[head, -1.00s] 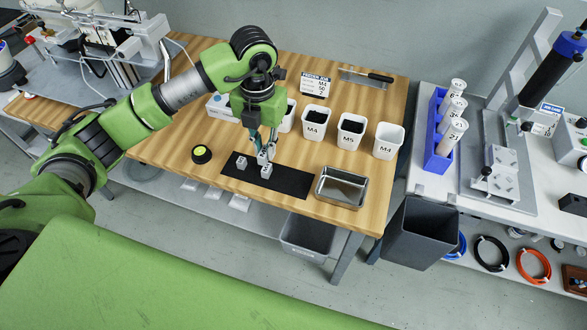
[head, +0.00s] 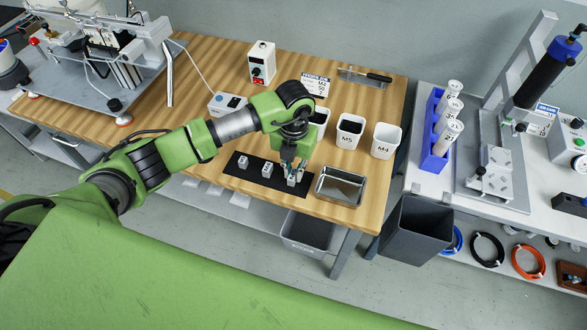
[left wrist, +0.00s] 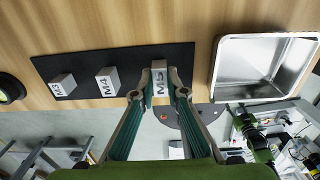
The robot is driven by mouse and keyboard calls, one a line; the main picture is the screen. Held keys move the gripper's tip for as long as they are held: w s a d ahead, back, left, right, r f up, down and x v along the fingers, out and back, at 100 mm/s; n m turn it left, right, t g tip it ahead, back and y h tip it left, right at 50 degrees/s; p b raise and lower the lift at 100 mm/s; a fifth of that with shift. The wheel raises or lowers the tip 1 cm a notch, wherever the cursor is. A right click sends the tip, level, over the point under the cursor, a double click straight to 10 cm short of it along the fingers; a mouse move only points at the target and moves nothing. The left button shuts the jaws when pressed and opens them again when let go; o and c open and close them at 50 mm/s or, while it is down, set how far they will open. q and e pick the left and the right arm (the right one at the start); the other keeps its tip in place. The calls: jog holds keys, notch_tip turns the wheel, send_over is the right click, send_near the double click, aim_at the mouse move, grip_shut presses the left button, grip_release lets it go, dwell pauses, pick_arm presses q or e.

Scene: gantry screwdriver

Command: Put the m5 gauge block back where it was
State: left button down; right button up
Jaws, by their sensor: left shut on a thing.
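The black mat (head: 254,166) lies on the wooden table. The M3 block (left wrist: 63,84) and M4 block (left wrist: 107,81) stand on it, apart from each other; they also show in the head view, M3 (head: 243,160) at the left and M4 (head: 267,170) mid-mat. My left gripper (left wrist: 160,84) is shut on the M5 block (left wrist: 159,79) at the mat's right end, to the right of M4. In the head view, my gripper (head: 293,174) partly hides this block. I cannot tell whether the block touches the mat. My right gripper is not in view.
A metal tray (head: 341,187) stands just right of the mat, close to my left gripper. White bins, including the M5 bin (head: 350,129) and the rightmost bin (head: 386,141), stand behind. A grey waste bin (head: 417,230) is beyond the table's right edge.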

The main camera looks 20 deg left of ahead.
aim_at(294, 173)
pick_arm(q)
jog(key=shift+f, duration=0.15)
jog(key=c, duration=2)
grip_release()
jog(key=shift+r, duration=0.3)
jog(key=shift+r+b, duration=1.1)
jog(key=shift+r, duration=4.8)
